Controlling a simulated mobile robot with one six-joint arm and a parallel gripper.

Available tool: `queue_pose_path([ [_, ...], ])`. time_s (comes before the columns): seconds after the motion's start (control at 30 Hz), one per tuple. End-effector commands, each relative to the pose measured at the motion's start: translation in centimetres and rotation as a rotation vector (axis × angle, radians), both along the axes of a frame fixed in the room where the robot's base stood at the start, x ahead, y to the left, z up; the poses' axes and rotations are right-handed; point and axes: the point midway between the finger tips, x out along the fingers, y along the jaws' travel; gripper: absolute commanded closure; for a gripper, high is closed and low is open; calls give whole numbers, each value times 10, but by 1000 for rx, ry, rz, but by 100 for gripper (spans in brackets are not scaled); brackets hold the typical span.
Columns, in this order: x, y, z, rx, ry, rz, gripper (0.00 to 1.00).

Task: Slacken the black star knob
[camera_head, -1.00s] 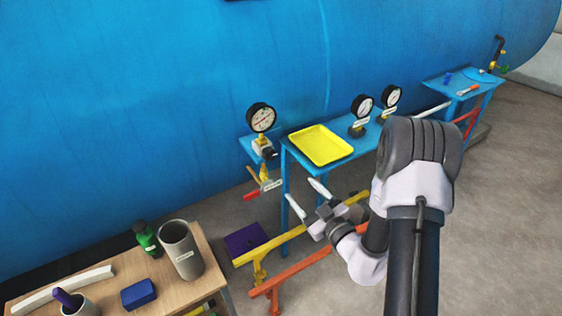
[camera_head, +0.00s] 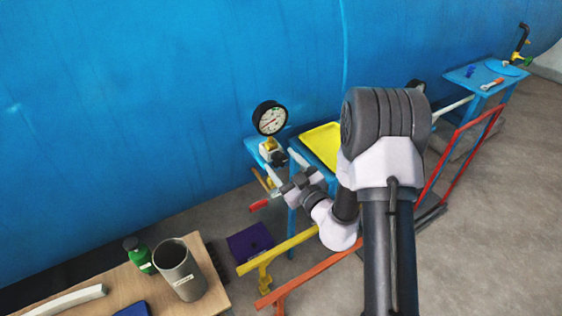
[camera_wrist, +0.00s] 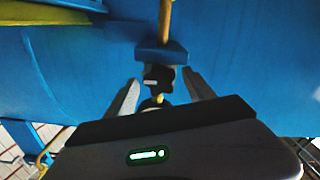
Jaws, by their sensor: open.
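The dark star knob (camera_wrist: 158,78) shows between my fingertips in the wrist view, with a small pale patch on it. In the head view the knob (camera_head: 281,157) is partly hidden; it sits on the valve under the round pressure gauge (camera_head: 269,118). My gripper (camera_head: 286,167) is open, its pale fingers pointing at the valve from the front right. In the wrist view the fingers of my gripper (camera_wrist: 163,91) stand on either side of the knob, with gaps on both sides. Contact is not visible.
A blue stand with a yellow tray (camera_head: 322,143) is right of the valve. A red-ended handle (camera_head: 259,205) hangs below it. Yellow (camera_head: 280,250) and orange (camera_head: 310,278) rails run below my arm. A wooden table with a grey cup (camera_head: 180,272) is at lower left.

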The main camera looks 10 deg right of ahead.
Motion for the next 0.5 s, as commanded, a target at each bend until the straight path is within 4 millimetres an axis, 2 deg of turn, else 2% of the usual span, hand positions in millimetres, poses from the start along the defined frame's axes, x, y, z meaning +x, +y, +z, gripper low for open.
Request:
queue_pose_path([
  [0.1, 0, 0, 0, 0, 0, 0, 40],
  [0.4, 0, 0, 0, -1, 0, 0, 98],
  [0.5, 0, 0, 0, -2, -1, 0, 100],
])
